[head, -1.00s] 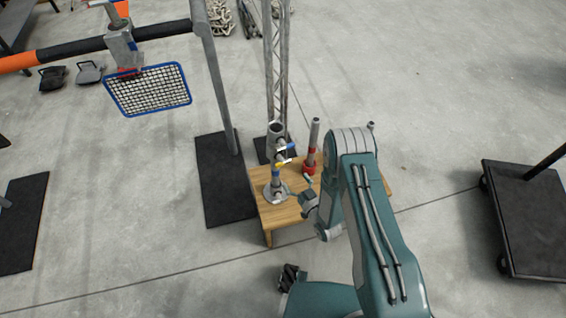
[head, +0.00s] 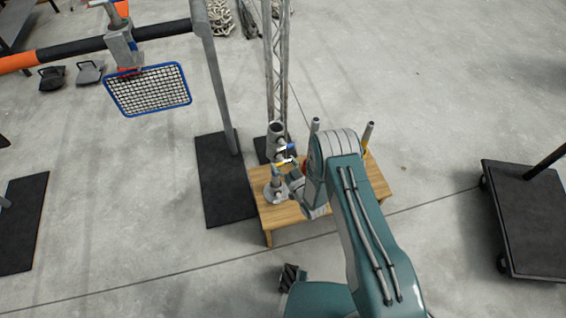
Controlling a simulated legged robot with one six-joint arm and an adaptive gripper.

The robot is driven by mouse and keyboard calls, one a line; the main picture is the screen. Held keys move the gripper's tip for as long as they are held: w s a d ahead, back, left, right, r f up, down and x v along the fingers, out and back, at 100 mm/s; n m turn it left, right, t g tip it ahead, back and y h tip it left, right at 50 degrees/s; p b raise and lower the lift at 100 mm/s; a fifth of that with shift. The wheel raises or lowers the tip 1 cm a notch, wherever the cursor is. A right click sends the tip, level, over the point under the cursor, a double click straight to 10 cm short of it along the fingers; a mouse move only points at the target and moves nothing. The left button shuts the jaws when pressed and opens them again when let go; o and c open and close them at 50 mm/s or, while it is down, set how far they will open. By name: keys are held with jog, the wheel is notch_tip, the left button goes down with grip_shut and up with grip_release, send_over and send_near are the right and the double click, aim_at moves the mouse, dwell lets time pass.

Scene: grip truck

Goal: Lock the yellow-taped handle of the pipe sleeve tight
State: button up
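The pipe sleeve (head: 276,133) is a grey upright tube on a round flanged base (head: 276,193) at the left of the small wooden table. Its yellow-taped handle (head: 283,163) sticks out at mid-height, with a blue-and-white handle (head: 287,148) above it. My gripper (head: 292,182) is at the right side of the sleeve, just below and close to the yellow handle. My arm hides most of the gripper, so I cannot tell whether its fingers are open or touch anything.
The wooden table (head: 283,217) has a bare front edge. Two more upright pipes, one grey (head: 315,125) and one brownish (head: 367,133), stand partly behind my arm. A black cart (head: 530,220) stands far right, with open floor between.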

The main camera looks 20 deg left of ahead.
jog(key=shift+n, duration=1)
jog(key=o, duration=0.9)
jog(key=v, duration=1.2)
jog(key=shift+w+a, duration=0.1)
